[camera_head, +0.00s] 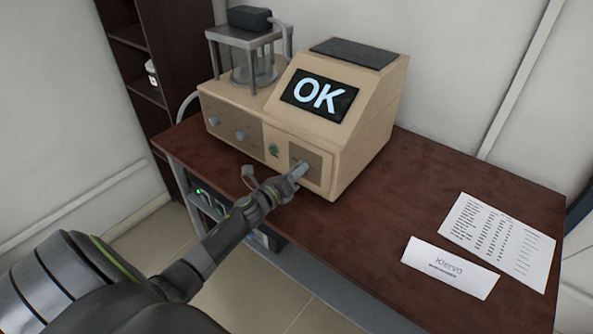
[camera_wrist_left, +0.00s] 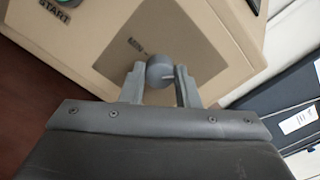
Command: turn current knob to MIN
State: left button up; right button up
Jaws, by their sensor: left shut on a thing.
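A beige machine (camera_head: 372,140) with a sloped screen (camera_head: 318,96) reading "OK" stands on the table. My left gripper (camera_head: 301,169) is at the lower right of its front panel. In the left wrist view the left gripper (camera_wrist_left: 160,82) is shut on a grey round knob (camera_wrist_left: 159,68), one finger on each side. In the head view the gripper hides the knob. My right gripper is not in view.
Two other knobs (camera_head: 240,135) sit on the left panel, and a green START button (camera_head: 273,150) is near my gripper. A glass vessel (camera_head: 252,68) stands on the machine's left part. Printed sheets (camera_head: 497,238) lie on the dark table (camera_head: 400,190) at right.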

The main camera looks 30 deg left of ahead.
pick_arm(q)
jog(key=n+p, duration=0.7)
jog(key=n, duration=1.8)
jog(key=shift+f+n+p, duration=0.15)
jog(key=shift+n+p, duration=0.15)
jog(key=shift+p, duration=0.1)
jog(key=o, duration=1)
jog(key=shift+c, duration=0.2)
jog(key=shift+s, duration=0.1)
jog(key=s+a+b, duration=0.1)
jog(key=s+b, duration=0.2)
jog(key=s, duration=1.4)
jog(key=shift+a+b, duration=0.15)
jog(key=shift+b, duration=0.15)
jog(key=shift+s, duration=0.1)
